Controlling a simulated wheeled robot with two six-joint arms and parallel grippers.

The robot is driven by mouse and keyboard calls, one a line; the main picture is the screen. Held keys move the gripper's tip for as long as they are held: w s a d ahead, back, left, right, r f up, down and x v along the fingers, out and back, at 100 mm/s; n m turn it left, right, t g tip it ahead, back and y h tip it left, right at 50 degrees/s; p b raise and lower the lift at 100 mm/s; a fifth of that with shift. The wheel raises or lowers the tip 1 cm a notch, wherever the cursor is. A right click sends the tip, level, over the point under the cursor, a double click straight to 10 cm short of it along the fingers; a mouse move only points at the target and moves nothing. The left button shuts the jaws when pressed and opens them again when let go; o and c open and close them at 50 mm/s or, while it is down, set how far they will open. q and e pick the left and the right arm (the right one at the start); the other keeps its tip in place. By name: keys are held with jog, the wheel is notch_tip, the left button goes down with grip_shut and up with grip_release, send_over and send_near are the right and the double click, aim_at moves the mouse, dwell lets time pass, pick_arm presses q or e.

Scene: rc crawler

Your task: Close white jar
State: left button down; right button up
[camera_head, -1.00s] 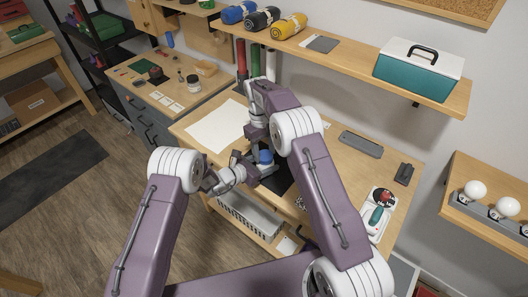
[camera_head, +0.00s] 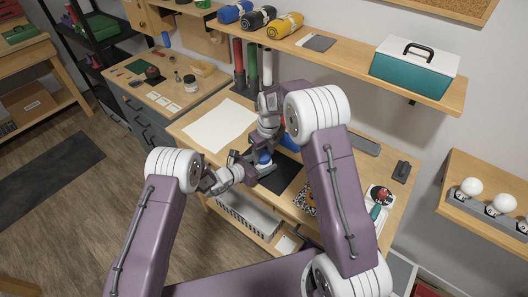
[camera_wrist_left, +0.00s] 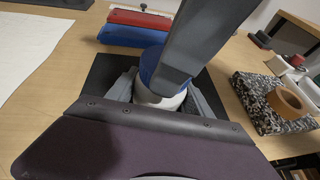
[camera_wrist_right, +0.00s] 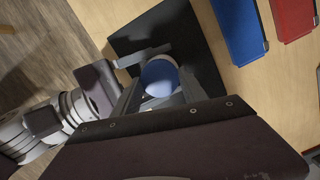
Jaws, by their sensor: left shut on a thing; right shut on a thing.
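The white jar (camera_wrist_left: 165,99) with its blue lid on top stands upright on a black mat (camera_wrist_left: 100,75). The blue lid (camera_wrist_right: 158,77) is seen from above in the right wrist view, and it shows small in the head view (camera_head: 265,157). My left gripper (camera_head: 250,169) comes in low from the left and is shut on the white jar's body, one finger on each side. My right gripper (camera_wrist_right: 160,85) is above the jar and is shut on the blue lid. Its grey finger hides part of the lid in the left wrist view. The seam between lid and jar is not clear.
A blue block (camera_wrist_right: 240,30) and a red block (camera_wrist_right: 292,18) lie beside the mat. A brown ring (camera_wrist_left: 288,101) rests on a speckled block (camera_wrist_left: 255,105) to the right. A white sheet (camera_head: 220,124) lies at left on the table. A shelf (camera_head: 340,55) overhangs the back.

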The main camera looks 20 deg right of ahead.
aim_at(257, 165)
jog(key=o, duration=1.4)
jog(key=r, duration=0.4)
jog(key=s+r, duration=0.1)
jog(key=r, duration=0.7)
jog(key=shift+s+d, duration=0.3)
jog(key=shift+d, duration=0.1)
pick_arm(q)
jog(key=shift+c, duration=1.6)
grip_release()
jog(key=b+v, duration=0.1)
jog(key=v, duration=0.8)
jog(key=shift+s, duration=0.1)
pick_arm(e)
jog(key=shift+f, duration=0.7)
